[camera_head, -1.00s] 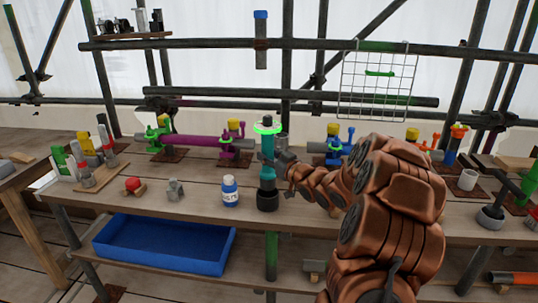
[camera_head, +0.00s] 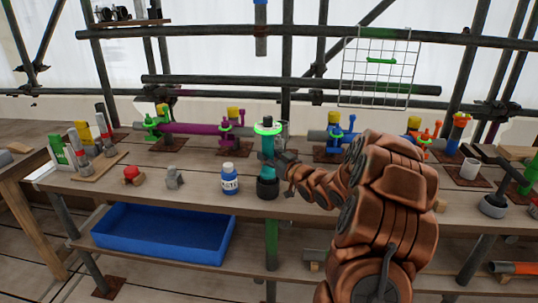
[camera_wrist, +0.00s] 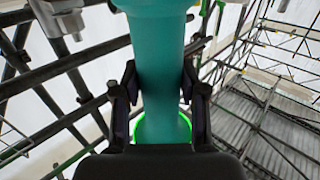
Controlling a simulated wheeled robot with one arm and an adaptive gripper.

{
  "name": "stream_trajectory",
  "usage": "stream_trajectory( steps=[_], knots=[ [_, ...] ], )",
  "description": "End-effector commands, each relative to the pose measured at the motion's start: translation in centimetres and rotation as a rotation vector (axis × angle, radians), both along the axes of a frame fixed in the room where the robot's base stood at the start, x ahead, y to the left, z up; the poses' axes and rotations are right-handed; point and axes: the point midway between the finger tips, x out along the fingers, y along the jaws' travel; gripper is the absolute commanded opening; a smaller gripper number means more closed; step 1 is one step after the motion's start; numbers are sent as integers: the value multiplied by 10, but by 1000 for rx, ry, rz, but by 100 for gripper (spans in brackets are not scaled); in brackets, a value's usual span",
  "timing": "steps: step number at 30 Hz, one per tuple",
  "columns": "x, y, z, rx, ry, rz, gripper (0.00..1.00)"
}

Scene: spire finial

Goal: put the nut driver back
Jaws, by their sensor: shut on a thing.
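In the wrist view the teal shaft (camera_wrist: 160,75) runs between my two dark fingers (camera_wrist: 158,100), and the green ring shows below. A round black cup (camera_head: 267,188) stands on the bench directly under the tool. The tool's lower end meets the cup's mouth; how deep it sits inside I cannot tell.
A blue-labelled bottle (camera_head: 229,179) stands close left of the cup. A grey block (camera_head: 174,178) and a red-topped piece (camera_head: 132,175) lie farther left. Clamped pipes, one purple (camera_head: 195,128), line the back. A blue tray (camera_head: 160,238) is on the lower shelf.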

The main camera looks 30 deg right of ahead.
Motion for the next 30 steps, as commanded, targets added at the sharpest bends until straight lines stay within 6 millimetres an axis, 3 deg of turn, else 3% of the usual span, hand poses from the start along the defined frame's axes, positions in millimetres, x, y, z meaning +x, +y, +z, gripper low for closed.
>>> stream_trajectory(
  steps=[15,29,30],
  knots=[
    [0,0,-24,-2,-5,0,0],
    [0,0,-27,-3,-5,0,0],
    [0,0,-27,-2,-5,0,46]
  ],
)
